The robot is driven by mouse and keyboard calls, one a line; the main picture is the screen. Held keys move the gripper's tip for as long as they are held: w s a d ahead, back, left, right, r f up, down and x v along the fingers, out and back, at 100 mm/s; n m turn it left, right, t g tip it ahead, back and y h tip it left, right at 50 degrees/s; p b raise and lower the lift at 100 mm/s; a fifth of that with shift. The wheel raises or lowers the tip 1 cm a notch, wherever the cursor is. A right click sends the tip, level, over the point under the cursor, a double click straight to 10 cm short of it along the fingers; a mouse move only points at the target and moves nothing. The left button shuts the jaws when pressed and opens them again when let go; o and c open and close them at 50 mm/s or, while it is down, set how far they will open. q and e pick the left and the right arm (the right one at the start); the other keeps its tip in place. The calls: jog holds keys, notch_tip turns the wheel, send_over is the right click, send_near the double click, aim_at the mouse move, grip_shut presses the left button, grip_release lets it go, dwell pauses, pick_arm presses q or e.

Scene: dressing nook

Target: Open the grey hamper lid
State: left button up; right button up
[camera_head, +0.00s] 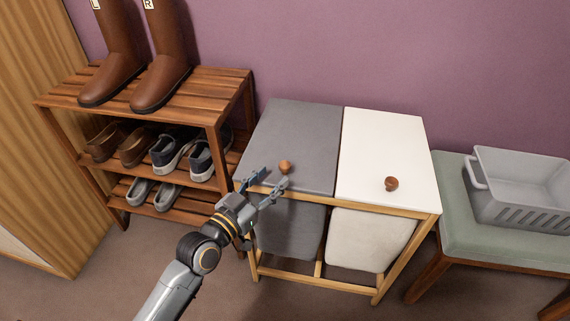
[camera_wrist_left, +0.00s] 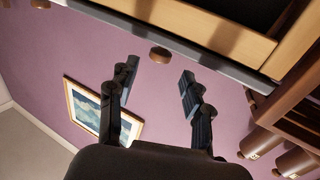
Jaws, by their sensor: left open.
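The grey hamper lid (camera_head: 300,140) lies flat and shut on the left half of a wooden-framed hamper, with a round wooden knob (camera_head: 285,167) near its front edge. My left gripper (camera_head: 268,182) is open and empty at the lid's front edge, just in front of the knob. In the left wrist view the knob (camera_wrist_left: 159,55) shows beyond and between the open fingers (camera_wrist_left: 158,75), at the grey lid's edge (camera_wrist_left: 150,34). No contact with the knob is visible. A grey bag (camera_head: 290,230) hangs below the lid. My right gripper is not in view.
A white lid (camera_head: 385,140) with its own knob (camera_head: 391,184) is shut beside the grey one. A shoe rack (camera_head: 190,108) with boots and shoes stands close on the left. A green bench (camera_head: 462,235) with a grey basket (camera_head: 520,190) is on the right. A purple wall is behind.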

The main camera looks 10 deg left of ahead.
aim_at(281, 168)
pick_arm(q)
jog(key=x, duration=0.5)
jog(key=shift+w+d+b, duration=0.15)
jog(key=shift+w+b, duration=0.15)
jog(key=shift+b, duration=0.05)
jog(key=shift+w+d, duration=0.15)
jog(key=shift+w, duration=0.25)
jog(key=c, duration=0.4)
grip_shut()
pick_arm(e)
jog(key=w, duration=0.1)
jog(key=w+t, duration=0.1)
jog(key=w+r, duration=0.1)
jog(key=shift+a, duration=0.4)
